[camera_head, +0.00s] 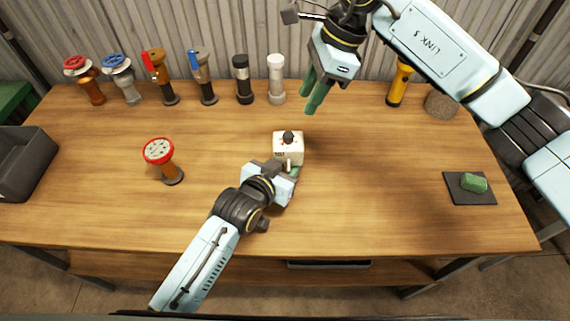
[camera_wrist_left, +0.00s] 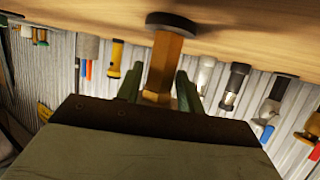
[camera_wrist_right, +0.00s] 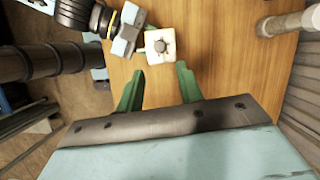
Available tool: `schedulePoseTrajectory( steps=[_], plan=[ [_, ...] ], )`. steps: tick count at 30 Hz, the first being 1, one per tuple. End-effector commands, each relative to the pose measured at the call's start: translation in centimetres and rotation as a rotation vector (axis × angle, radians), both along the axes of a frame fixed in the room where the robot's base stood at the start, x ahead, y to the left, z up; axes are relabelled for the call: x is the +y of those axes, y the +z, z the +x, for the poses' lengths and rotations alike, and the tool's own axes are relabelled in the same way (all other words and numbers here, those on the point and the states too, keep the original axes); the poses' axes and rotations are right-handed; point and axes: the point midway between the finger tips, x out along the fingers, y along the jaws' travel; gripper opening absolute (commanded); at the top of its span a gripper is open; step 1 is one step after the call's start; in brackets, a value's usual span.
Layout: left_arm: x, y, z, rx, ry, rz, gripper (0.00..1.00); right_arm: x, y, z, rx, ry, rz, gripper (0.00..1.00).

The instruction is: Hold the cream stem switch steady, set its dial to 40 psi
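The cream stem switch (camera_head: 289,147) stands upright near the middle of the table, a cream box with a dark dial knob (camera_head: 288,135) on top. In the right wrist view the switch's cream top (camera_wrist_right: 167,39) shows around the knob; the dial marks are too small to read. My left gripper (camera_head: 293,172) is low at the near side of the switch. In the left wrist view its green fingers lie close on both sides of the brass stem (camera_wrist_left: 164,62). My right gripper (camera_head: 310,100) is open and empty, above and behind the switch, with its fingers pointing down.
A red-rimmed gauge (camera_head: 159,151) on a brass stem stands left of the switch. Several valves and capped fittings line the back edge, with a yellow flashlight (camera_head: 400,83). A dark pad (camera_head: 457,196) with a green block is at right. The table between switch and pad is clear.

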Motion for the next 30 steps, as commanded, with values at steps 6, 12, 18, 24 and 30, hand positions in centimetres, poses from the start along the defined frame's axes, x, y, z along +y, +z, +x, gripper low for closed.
schedulePoseTrajectory(
  steps=[6,12,18,24,30],
  plan=[
    [0.0,0.0,0.0,0.001,0.0,0.0,0.08,0.0,0.0,0.0,0.0,0.0,0.0,0.36],
    [0.0,0.0,0.0,0.001,0.0,0.0,0.0,0.0,0.0,0.0,-0.001,0.002,0.0,0.44],
    [0.0,0.0,0.0,0.0,0.0,0.001,0.0,0.6,0.3,-0.1,-0.043,0.129,-0.02,0.44],
    [0.0,0.0,0.0,0.0,0.0,0.001,0.0,2.0,1.0,-0.3,-0.149,0.497,-0.08,0.44],
    [0.0,0.0,0.0,0.0,0.001,0.002,0.0,3.1,1.8,-0.5,-0.241,0.916,-0.15,0.44]
  ],
)
